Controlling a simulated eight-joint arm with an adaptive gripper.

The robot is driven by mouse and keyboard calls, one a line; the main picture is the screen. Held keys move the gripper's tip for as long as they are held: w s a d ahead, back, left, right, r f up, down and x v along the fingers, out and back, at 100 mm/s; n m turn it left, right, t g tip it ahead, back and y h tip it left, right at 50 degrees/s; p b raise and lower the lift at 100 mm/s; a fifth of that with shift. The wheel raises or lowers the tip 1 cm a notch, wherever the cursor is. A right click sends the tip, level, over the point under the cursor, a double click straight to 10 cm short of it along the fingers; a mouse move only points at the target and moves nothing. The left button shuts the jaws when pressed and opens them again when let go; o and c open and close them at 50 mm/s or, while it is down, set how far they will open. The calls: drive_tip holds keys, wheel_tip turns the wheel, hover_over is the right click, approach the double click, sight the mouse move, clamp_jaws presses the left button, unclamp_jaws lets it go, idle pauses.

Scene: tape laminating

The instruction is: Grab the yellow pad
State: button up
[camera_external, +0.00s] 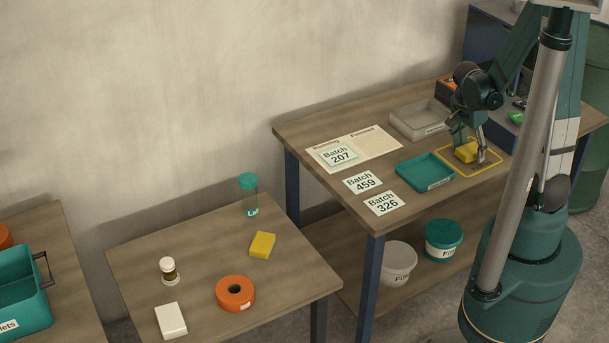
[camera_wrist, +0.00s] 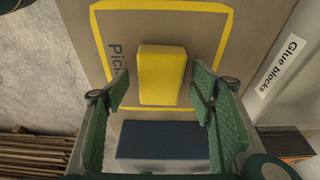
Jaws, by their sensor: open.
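A yellow pad (camera_external: 466,151) lies inside a yellow outlined square on the long table, below my gripper (camera_external: 470,149). In the wrist view the yellow pad (camera_wrist: 162,75) is between the two green fingers of my gripper (camera_wrist: 158,90). The fingers are open, one on each side of the pad's near part, with a gap on both sides. Whether the fingertips are fully down at the pad's height I cannot tell. A second yellow pad (camera_external: 262,245) lies on the small table, away from my gripper.
A teal tray (camera_external: 426,172) lies left of the outlined square, and a grey bin (camera_external: 418,121) stands behind. In the wrist view a dark blue block (camera_wrist: 160,140) is close to the fingers. A white box labelled Glue blocks (camera_wrist: 285,70) is at the right.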

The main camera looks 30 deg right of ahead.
sight(471, 149)
drive_tip(key=c, duration=0.9)
drive_tip(key=shift+c, duration=0.2)
drive_tip(key=shift+r, duration=0.2)
drive_tip(key=shift+r+p, duration=2.15)
drive_tip(key=shift+r, duration=2.9)
drive_tip(key=shift+c, duration=0.2)
